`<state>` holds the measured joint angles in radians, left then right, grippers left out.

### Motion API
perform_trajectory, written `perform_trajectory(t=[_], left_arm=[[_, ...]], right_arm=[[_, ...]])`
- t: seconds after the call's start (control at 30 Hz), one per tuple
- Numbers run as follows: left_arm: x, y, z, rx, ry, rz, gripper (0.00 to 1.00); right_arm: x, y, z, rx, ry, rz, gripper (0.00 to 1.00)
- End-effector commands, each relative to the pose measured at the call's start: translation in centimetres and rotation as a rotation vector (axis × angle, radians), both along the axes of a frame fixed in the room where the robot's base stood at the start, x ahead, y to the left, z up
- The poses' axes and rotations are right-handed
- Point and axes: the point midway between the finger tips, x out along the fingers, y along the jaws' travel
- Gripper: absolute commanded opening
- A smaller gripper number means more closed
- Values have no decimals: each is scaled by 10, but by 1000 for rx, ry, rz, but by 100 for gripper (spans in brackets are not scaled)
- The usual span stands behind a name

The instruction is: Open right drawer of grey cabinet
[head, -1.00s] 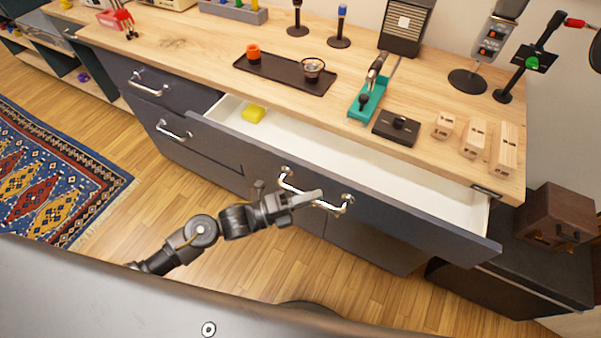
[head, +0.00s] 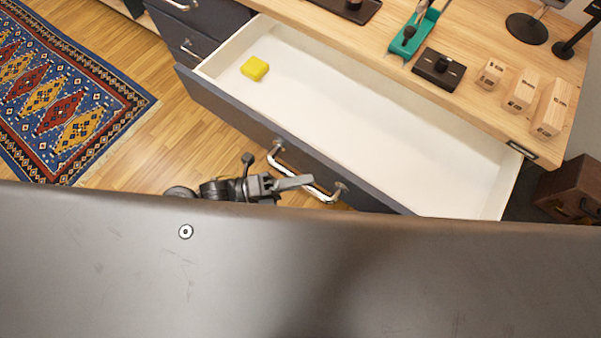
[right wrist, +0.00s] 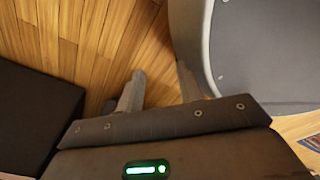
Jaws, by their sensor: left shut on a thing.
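The right drawer (head: 370,120) of the grey cabinet is pulled far out, its white inside showing wide in the head view. Its metal handle (head: 322,195) is on the dark front panel, low in the picture. My left gripper (head: 298,182) is shut on the handle. My right gripper (right wrist: 160,85) shows in the right wrist view with its two fingers apart and nothing between them, above the wooden floor.
A yellow block (head: 255,68) lies in the drawer's left part. The wooden worktop (head: 455,40) above holds a teal tool (head: 410,40), a black box (head: 438,68) and wooden blocks (head: 521,92). A patterned rug (head: 65,90) lies at left.

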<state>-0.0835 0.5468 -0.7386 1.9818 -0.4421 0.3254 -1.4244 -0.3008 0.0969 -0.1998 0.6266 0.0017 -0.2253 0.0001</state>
Motion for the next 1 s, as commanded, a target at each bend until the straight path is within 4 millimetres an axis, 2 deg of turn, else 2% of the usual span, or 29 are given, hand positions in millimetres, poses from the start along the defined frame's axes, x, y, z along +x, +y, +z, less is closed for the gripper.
perform_trajectory(t=[0.23, 0.27, 0.4, 0.43, 0.77, 0.87, 1.0], left_arm=[[0, 0, -1, 2, 2, 1, 0], [0, 0, -1, 2, 2, 1, 19], [0, 0, 0, 1, 1, 1, 38], [0, 0, 0, 0, 1, 2, 40], [-1, 5, -2, 2, 1, 2, 40], [-4, 17, -6, 4, 1, 3, 40], [-10, 44, -11, 5, 3, 3, 40]], right_arm=[[-1, 6, 0, 7, 2, -1, 36], [-1, 7, 0, 8, 2, -2, 36], [-1, 12, 0, 15, 1, -5, 36], [-1, 14, 0, 16, 1, -5, 36], [-1, 16, -2, 18, 1, -5, 36], [-1, 12, -7, 14, 0, -4, 36], [2, -1, -14, -2, -1, 0, 36]])
